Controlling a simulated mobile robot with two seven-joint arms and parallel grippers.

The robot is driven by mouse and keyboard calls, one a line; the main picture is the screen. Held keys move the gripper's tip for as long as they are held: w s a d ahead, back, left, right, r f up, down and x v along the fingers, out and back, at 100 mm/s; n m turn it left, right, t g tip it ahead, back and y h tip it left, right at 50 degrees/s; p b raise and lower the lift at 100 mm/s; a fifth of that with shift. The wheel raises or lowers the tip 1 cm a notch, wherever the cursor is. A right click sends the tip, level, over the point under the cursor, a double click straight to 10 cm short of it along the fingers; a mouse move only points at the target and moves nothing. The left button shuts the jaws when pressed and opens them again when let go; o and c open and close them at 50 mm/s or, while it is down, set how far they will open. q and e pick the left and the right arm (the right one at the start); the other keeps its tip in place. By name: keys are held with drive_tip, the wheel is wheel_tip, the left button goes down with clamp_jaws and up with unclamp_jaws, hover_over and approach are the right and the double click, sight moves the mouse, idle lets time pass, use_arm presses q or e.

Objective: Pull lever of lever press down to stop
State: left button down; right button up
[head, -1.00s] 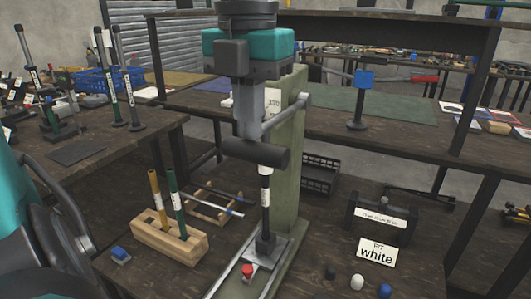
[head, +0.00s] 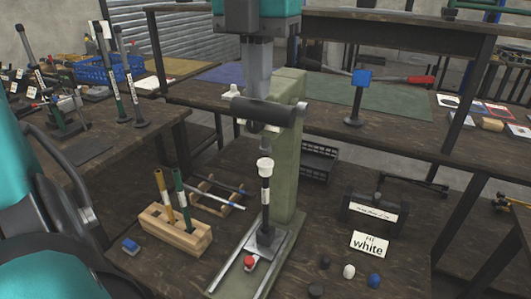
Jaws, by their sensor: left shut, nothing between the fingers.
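The lever press has a pale green column (head: 287,165) in the middle of the view. Its lever ends in a thick black crossbar handle (head: 265,110), in front of the column's upper part. My left gripper (head: 257,90) points down, shut and empty, with its fingertips at the handle's upper edge; I cannot tell whether they touch. Below the handle, an upright dark rod with a white cap (head: 265,166) and white label stands on the press's base plate (head: 250,258). A gap shows between cap and handle. The lever's arm is mostly hidden behind the handle. My right gripper is out of view.
A wooden block (head: 175,232) with two upright sticks stands left of the press. A white label card (head: 369,244) and several small caps lie to its right. Another table with a blue-topped stand (head: 361,78) is behind.

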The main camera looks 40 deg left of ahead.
use_arm(q)
drive_tip(key=w+a+r+p, duration=0.1)
drive_tip(key=w+r+p, duration=0.2)
drive_tip(key=r+p, duration=0.4)
drive_tip(key=shift+w+r, duration=0.3)
drive_tip(key=shift+r, duration=2.2)
